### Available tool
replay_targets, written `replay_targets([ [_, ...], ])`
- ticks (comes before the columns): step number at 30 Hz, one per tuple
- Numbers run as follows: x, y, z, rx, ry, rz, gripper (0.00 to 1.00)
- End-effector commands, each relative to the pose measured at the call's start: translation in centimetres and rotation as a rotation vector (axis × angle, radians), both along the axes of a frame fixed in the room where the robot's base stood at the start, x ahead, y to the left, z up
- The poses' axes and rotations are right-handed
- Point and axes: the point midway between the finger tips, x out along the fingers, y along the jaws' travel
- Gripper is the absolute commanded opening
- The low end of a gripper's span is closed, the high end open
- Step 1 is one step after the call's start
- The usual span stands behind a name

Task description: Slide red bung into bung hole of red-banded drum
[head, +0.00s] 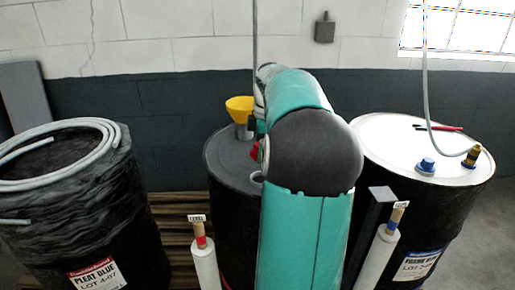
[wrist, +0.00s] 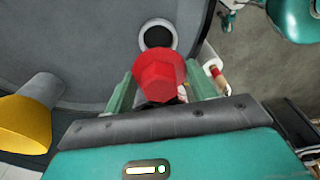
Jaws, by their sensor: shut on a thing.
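The red bung (wrist: 160,75) is held between the two green fingers of my gripper (wrist: 161,86). In the head view a bit of the bung (head: 255,150) shows at the left edge of my arm, which hides most of the gripper. The middle drum (head: 222,160) is black with a dark grey lid. Its open bung hole (wrist: 158,36), a pale ring around a dark opening, lies just beyond the bung in the wrist view. The ring (head: 257,177) shows partly in the head view. The bung appears above the lid and apart from the hole. My arm hides most of the drum's front.
A yellow funnel (head: 239,108) stands on the same lid. A black drum with coiled hose (head: 75,170) is at left; its label has a red strip. A white-topped drum (head: 400,150) with a blue cap (head: 427,165) is at right. White rolls (head: 205,262) stand in front.

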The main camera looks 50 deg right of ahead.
Motion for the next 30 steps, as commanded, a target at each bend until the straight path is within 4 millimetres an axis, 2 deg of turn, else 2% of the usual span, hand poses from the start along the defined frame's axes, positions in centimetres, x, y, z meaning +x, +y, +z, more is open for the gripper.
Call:
replay_targets([
  [5,-0.1,-0.1,-0.7,0.001,0.0,-0.006,0.34],
  [21,0.1,0.1,-5.2,0.0,0.0,-0.004,0.34],
  [30,0.1,0.1,-5.8,0.0,0.0,-0.004,0.34],
])
